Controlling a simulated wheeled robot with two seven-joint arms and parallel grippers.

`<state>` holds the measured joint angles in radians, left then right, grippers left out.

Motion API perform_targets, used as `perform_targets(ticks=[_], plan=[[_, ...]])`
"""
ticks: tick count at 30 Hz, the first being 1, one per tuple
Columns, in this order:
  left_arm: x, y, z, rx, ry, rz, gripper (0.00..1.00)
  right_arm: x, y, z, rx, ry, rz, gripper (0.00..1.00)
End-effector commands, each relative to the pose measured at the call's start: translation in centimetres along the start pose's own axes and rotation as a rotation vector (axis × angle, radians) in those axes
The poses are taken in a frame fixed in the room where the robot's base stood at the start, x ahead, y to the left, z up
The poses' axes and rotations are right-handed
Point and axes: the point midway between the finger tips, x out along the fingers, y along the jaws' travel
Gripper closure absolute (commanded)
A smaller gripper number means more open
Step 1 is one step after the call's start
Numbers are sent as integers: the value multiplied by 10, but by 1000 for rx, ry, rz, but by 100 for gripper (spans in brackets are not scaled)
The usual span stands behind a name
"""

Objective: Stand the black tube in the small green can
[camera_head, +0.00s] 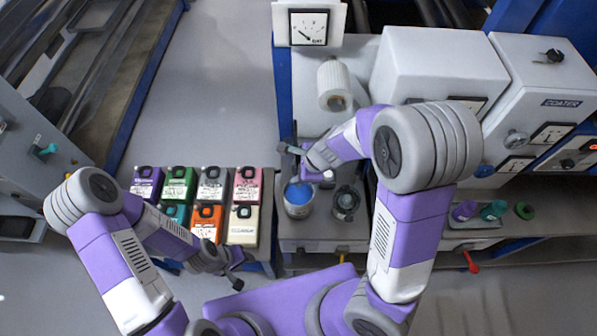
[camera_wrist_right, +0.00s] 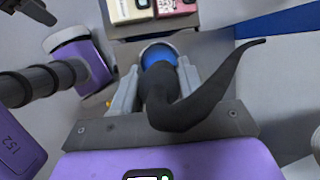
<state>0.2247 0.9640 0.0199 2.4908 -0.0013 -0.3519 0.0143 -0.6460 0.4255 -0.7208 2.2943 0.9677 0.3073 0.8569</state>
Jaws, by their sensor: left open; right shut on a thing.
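My right gripper (camera_head: 308,174) is above the workbench, near a can with blue contents (camera_head: 298,209). In the right wrist view its fingers (camera_wrist_right: 158,78) are closed around a black, curved, tapering thing (camera_wrist_right: 190,105), which looks like the black tube. Its thin end reaches out to the upper right, and blue (camera_wrist_right: 158,53) shows just beyond the fingertips. A small green round thing (camera_head: 524,211), perhaps the small green can, is at the right, beside a teal one (camera_head: 494,210) and a purple one (camera_head: 465,211). My left gripper (camera_head: 236,268) is open and empty, low beside the ink containers.
Several coloured ink containers (camera_head: 208,222) stand left of the bench. A jar with dark contents (camera_head: 345,203) is beside the blue one. A white roller (camera_head: 334,84) and the coater machine (camera_head: 440,70) stand behind.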

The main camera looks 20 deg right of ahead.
Motion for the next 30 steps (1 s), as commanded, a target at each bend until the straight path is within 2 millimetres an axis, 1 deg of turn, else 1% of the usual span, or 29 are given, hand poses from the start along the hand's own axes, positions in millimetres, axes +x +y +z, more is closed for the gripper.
perform_targets(ticks=[24, 30], plan=[[0, 0, 0, 0, 0, 0, 57, -59, -16, 26, -3, -3, -2, 84], [0, 0, 0, 0, 0, 0, 57, -70, -19, 29, -1, 1, 0, 84]])
